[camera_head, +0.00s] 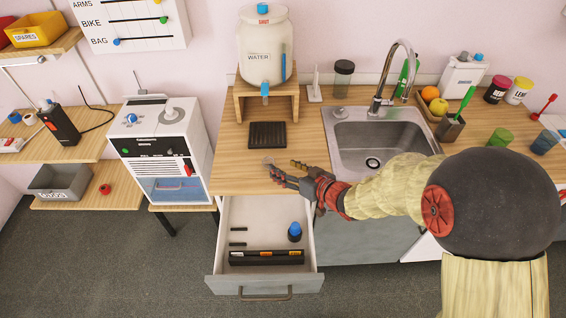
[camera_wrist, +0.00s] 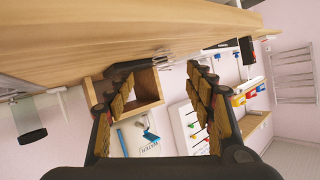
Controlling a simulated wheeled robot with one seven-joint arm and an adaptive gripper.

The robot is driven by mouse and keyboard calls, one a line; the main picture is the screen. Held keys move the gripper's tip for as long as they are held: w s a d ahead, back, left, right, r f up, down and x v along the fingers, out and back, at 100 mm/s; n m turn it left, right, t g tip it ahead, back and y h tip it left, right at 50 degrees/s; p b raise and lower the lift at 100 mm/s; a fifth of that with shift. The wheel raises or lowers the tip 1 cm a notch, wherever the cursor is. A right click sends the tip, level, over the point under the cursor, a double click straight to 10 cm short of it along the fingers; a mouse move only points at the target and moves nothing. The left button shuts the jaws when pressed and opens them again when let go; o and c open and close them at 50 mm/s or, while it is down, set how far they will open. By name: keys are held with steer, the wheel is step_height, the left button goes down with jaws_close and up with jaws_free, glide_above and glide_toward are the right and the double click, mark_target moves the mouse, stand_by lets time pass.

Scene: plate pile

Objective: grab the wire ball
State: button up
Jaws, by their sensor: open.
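My gripper (camera_head: 282,167) is low over the front of the wooden counter, left of the sink, with its fingers pointing left. In the wrist view my gripper (camera_wrist: 151,68) is open, with a wide gap between its padded fingers. A small grey object (camera_head: 268,160) shows at the fingertips on the counter. A grey, metallic-looking thing (camera_wrist: 150,62) also shows between the fingertips in the wrist view, against the counter surface. It may be the wire ball, but it is too small and partly hidden to tell its shape.
An open drawer (camera_head: 231,277) lies below the counter, holding a blue-capped item (camera_head: 294,232) and a black case (camera_head: 266,258). A black drip mat (camera_head: 267,135) lies behind the gripper, below the water dispenser (camera_head: 263,50). The sink (camera_head: 373,153) is to the right. Bare counter (camera_head: 228,178) lies to the left.

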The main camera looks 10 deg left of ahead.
mark_target(271, 162)
steer(key=x, duration=0.2)
steer(key=shift+w+a+f+b, duration=0.15)
steer(key=shift+a+b, duration=0.1)
steer(key=shift+b, duration=0.15)
steer(key=a+f+b, duration=0.1)
steer(key=w+a+f+b, duration=0.1)
steer(key=a, duration=0.1)
steer(key=shift+w+a, duration=0.15)
steer(key=shift+w, duration=0.1)
steer(key=shift+w+a, duration=0.3)
steer(key=shift+c, duration=0.2)
steer(key=c, duration=1)
steer(key=shift+r, duration=0.1)
